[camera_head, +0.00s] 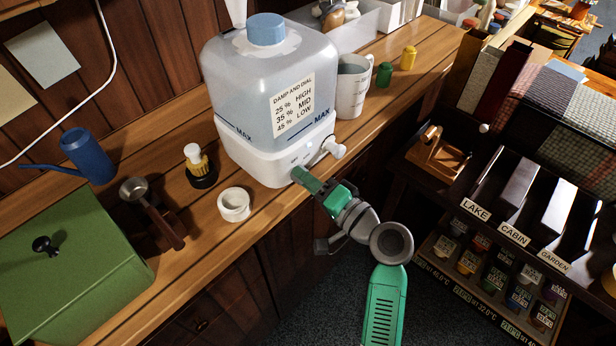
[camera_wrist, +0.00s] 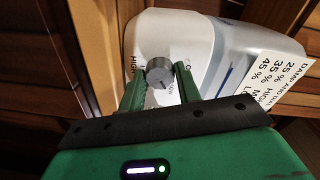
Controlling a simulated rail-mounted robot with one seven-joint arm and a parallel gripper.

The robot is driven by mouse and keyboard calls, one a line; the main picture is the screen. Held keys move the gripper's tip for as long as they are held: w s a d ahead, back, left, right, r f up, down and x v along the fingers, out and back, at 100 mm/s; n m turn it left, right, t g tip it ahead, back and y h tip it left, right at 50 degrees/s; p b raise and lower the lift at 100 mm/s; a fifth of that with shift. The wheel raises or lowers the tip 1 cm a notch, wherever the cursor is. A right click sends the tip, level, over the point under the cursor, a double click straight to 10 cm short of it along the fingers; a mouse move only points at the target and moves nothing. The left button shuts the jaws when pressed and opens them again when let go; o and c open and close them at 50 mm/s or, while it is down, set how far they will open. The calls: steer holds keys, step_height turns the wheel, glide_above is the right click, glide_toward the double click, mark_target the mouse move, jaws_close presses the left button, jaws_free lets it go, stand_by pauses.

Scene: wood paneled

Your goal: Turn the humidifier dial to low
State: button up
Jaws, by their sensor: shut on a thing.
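The humidifier (camera_head: 268,165) stands upright on the wooden counter, with a clear tank, a blue cap and a white base. Its card (camera_head: 293,106) reads "Damp and dial", 25% high, 35% mid, 45% low. In the wrist view the grey round dial (camera_wrist: 159,72) is on the white base, with small lettering around it, "HIGH" at its left and what looks like "LOW" just below. My green gripper (camera_wrist: 163,76) is shut on the dial, one finger on each side. In the head view my gripper (camera_head: 299,174) hides the dial. The dial's exact setting is hard to read.
A white ring-shaped cup (camera_head: 234,204), a brush in a dark holder (camera_head: 199,170) and a green box (camera_head: 60,255) stand to the left. A measuring jug (camera_head: 352,88) is at the right. Open floor lies in front.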

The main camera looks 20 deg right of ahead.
stand_by(0.4)
steer(key=o, duration=1)
steer(key=b+v, duration=0.1)
steer(key=v, duration=0.7)
